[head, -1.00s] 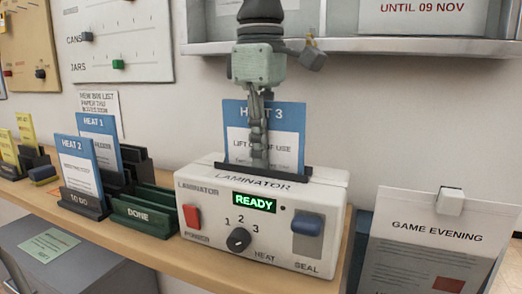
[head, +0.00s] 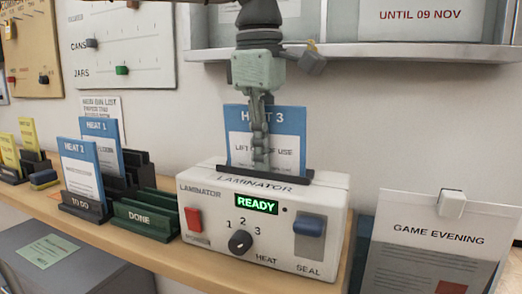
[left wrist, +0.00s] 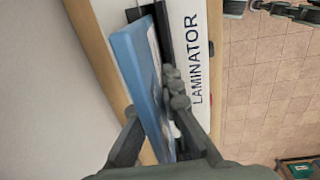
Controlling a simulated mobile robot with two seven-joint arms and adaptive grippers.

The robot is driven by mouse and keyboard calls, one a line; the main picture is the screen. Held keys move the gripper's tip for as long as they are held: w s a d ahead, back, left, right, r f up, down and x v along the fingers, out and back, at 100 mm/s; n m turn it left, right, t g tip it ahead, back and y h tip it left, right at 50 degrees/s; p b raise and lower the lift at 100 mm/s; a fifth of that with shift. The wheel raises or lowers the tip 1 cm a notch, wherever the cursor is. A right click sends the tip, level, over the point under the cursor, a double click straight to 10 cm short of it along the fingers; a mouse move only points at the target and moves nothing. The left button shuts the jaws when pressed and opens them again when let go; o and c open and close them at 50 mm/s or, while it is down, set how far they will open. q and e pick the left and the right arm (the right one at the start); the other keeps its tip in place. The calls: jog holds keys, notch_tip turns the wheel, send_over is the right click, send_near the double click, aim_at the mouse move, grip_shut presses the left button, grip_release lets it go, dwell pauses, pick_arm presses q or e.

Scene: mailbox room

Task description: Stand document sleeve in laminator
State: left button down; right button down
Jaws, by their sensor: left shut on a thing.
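The blue document sleeve marked HEAT 3 (head: 291,146) stands upright at the dark slot on top of the white laminator (head: 217,208). Its lower edge is hidden by the slot's rim, so how deep it sits is unclear. My left gripper (head: 260,160) comes down from above and is shut on the sleeve, with one finger across its front. In the left wrist view the sleeve (left wrist: 138,72) lies along the slot, between the fingers (left wrist: 165,100). The laminator's display reads READY.
Left of the laminator stand a green DONE rack (head: 140,220) and a dark TO DO rack (head: 84,209) with blue sleeves HEAT 2 (head: 80,170) and HEAT 1 (head: 103,130). A GAME EVENING notice (head: 425,245) is at the right. A shelf (head: 400,48) overhangs behind.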

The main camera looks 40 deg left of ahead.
aim_at(261, 173)
pick_arm(q)
jog(key=c, duration=1.6)
grip_release()
jog(key=f, duration=0.1)
jog(key=s+f+g, duration=0.1)
jog(key=f, duration=0.1)
jog(key=shift+d+f, duration=0.1)
jog(key=shift+f, duration=0.15)
jog(key=r, duration=0.2)
jog(key=w+r, duration=0.1)
jog(key=r, duration=0.1)
jog(key=shift+r, duration=0.4)
jog(key=shift+t, duration=0.4)
jog(key=r, duration=0.9)
jog(key=shift+s+r, duration=0.15)
jog(key=shift+s, duration=0.25)
jog(key=shift+s+r, duration=0.1)
jog(key=shift+r, duration=0.6)
